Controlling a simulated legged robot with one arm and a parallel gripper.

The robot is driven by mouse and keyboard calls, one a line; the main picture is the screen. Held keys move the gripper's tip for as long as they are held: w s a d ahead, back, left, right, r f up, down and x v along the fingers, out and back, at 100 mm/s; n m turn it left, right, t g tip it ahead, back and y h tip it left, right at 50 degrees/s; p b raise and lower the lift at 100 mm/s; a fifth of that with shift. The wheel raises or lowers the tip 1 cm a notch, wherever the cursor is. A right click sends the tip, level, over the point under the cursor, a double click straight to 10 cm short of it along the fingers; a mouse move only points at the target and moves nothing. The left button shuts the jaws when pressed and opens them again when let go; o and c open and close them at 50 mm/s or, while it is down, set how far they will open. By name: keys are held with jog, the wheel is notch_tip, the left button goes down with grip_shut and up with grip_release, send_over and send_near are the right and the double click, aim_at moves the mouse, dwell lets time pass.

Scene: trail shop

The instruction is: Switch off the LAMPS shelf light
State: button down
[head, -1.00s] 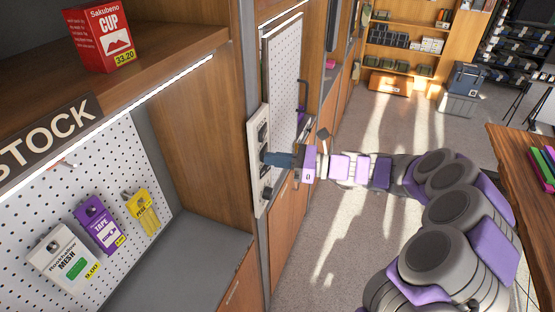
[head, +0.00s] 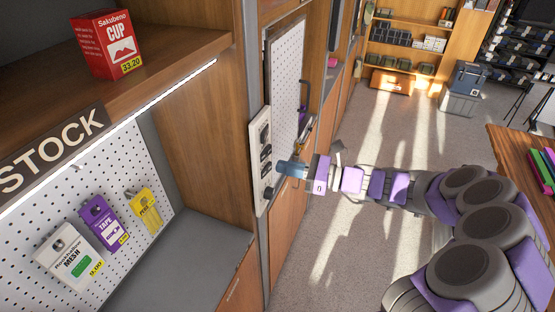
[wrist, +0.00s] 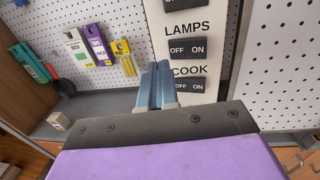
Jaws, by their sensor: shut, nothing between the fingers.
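A white switch panel (head: 259,196) on the cabinet's edge carries a column of dark rocker switches. In the wrist view, the LAMPS label (wrist: 187,28) sits just above one OFF/ON rocker (wrist: 187,48), and the COOK label (wrist: 189,70) sits above a lower one. I cannot tell which way the LAMPS rocker is pressed. My gripper (wrist: 157,68) is shut and empty. Its blue fingers appear left of the LAMPS and COOK rockers in the wrist view. In the head view, the gripper (head: 280,167) is close in front of the panel's lower half, apparently not touching.
A lit light strip (head: 170,92) runs under the STOCK shelf at left. Packets hang on the pegboard (head: 38,215) below it. A red CUP box (head: 106,45) stands on the shelf. A wooden table (head: 525,172) is at right. Floor beyond my arm is open.

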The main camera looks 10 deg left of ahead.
jog(key=shift+s+d, duration=1.95)
jog(key=shift+d, duration=2.95)
jog(key=s+a+f+n+g+h+b, duration=0.1)
jog(key=s+a+n+g+h, duration=0.2)
jog(key=s+n, duration=0.45)
jog(key=s+a+n+g+h+b, duration=0.1)
jog(key=s+a+n+g+h, duration=0.3)
jog(key=s, duration=0.7)
jog(key=s+d+f+n+t+h+b, duration=0.1)
jog(key=s+d+f+n+h+b, duration=0.1)
jog(key=s+d, duration=0.5)
jog(key=s+d+f+n+t+h+b, duration=0.1)
jog(key=s+d+f+n+h, duration=0.3)
jog(key=s+d+n+h, duration=0.2)
jog(key=s+d+h, duration=0.1)
jog(key=d+h, duration=0.1)
jog(key=d, duration=0.1)
jog(key=shift+s+d+f+h+b, duration=0.2)
jog(key=shift+s+h+b, duration=0.1)
jog(key=shift+h+b, duration=0.1)
